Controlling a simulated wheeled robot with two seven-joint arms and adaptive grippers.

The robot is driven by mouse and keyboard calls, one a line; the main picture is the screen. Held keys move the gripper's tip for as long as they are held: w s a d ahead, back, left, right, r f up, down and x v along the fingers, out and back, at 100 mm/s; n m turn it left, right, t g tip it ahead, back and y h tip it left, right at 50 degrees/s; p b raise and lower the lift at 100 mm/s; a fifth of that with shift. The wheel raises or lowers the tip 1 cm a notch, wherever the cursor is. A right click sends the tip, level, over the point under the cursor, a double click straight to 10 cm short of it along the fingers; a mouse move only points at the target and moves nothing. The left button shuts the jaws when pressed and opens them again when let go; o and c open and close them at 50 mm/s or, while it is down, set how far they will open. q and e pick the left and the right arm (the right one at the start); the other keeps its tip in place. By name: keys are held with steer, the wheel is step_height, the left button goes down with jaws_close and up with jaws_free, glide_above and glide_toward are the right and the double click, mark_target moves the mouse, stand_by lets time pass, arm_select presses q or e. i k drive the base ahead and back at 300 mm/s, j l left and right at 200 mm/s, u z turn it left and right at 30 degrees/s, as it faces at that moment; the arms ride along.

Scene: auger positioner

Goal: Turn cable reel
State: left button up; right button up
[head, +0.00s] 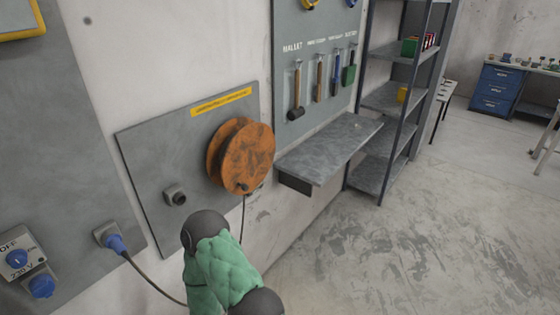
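The orange-brown cable reel (243,157) is mounted on a grey wall panel (150,150) under a yellow label. A small dark knob or handle (244,188) shows at the lower edge of its front disc. A dark cable (242,215) hangs below the reel. One of my arms, with green padding and dark joints, rises from the bottom centre and stands below the reel in the picture. I cannot tell whether it touches anything. Neither gripper's fingers are visible.
A blue plug (115,243) sits in a wall socket, beside a switch box (18,257). A grey shelf (332,150) juts out right of the reel, under hanging tools. A shelving rack (385,100) stands beyond it. The floor (430,230) at right is clear.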

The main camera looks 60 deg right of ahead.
mark_target(247, 159)
steer(key=z, duration=1.7)
